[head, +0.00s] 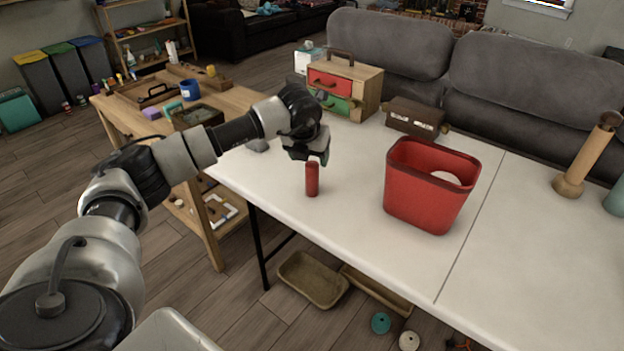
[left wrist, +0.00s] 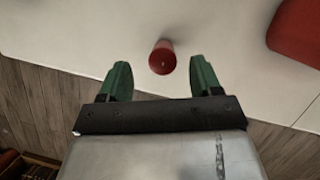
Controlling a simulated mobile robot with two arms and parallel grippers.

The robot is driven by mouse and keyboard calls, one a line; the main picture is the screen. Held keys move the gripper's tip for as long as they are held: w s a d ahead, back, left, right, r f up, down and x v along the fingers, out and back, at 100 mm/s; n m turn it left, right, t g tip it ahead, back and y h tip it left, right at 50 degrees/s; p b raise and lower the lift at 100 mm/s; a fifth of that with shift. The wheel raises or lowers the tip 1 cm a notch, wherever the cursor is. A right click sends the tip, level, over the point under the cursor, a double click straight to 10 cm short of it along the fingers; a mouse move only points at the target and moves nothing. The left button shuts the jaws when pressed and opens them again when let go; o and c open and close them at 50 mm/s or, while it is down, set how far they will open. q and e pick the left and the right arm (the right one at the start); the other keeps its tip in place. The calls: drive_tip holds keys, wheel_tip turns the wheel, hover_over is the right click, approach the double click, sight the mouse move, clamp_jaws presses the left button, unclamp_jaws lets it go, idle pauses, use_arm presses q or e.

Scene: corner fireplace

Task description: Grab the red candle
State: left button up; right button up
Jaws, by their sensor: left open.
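The red candle (head: 312,179) stands upright on the white table (head: 350,222), near its left front edge. It also shows from above in the left wrist view (left wrist: 162,57), as a small red cylinder just beyond the fingertips and roughly midway between them. My left gripper (head: 318,160) hangs above the candle in the head view, with its fingers hard to make out there. In the left wrist view its two green fingers (left wrist: 160,80) are apart with nothing between them. My right gripper is in neither view.
A red bin (head: 425,205) with a white thing inside stands right of the candle. A wooden drawer box (head: 362,84) and a dark brown box (head: 414,118) stand behind. A wooden workbench (head: 235,100) stands to the left. The tabletop around the candle is clear.

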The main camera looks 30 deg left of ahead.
sight(312, 162)
use_arm(q)
drive_tip(key=x, duration=0.5)
drive_tip(key=shift+d+f, duration=0.1)
drive_tip(key=shift+f, duration=0.15)
drive_tip(key=c, duration=1)
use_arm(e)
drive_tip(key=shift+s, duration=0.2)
use_arm(q)
drive_tip(key=shift+r, duration=0.2)
